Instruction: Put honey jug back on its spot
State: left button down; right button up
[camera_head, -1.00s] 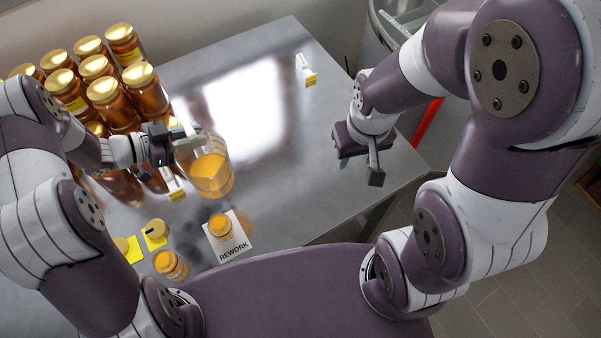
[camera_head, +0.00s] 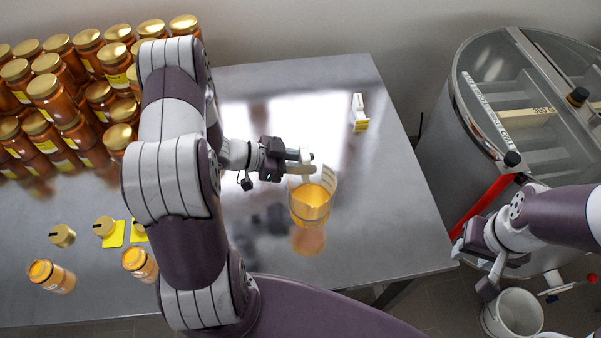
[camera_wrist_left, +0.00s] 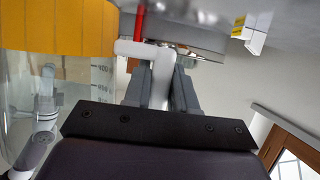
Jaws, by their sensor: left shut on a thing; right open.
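The honey jug (camera_head: 311,205) is a clear beaker-like jug with amber honey in its lower part, over the right half of the steel table. Its reflection shows just below it; I cannot tell whether its base touches the table. My left gripper (camera_head: 303,158) is shut on the jug's white handle. In the left wrist view the handle (camera_wrist_left: 160,78) is between the fingers, and the jug's marked wall and honey (camera_wrist_left: 60,28) fill the left side. My right gripper (camera_head: 474,268) is open and empty, off the table's right edge. No marked spot for the jug is clearly identifiable.
A white and yellow label holder (camera_head: 360,113) stands at the table's back right. Stacked gold-lidded jars (camera_head: 75,95) fill the back left. Small open jars (camera_head: 52,276) and loose lids (camera_head: 62,236) lie front left. A lidded steel tank (camera_head: 450,130) and white bucket (camera_head: 513,312) stand right.

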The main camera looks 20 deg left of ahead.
pick_arm(q)
jog(key=a+f, duration=0.1)
jog(key=f, duration=0.1)
jog(key=w+a+f, duration=0.1)
jog(key=f, duration=0.1)
jog(key=a+f+p, duration=0.1)
jog(key=f, duration=0.1)
jog(key=shift+w, duration=0.4)
jog(key=shift+w+f, duration=0.1)
jog(key=shift+f, duration=0.15)
jog(key=c, duration=0.9)
grip_release()
pick_arm(e)
jog(key=shift+d+r, duration=0.25)
jog(key=shift+r, duration=0.05)
jog(key=shift+r, duration=0.1)
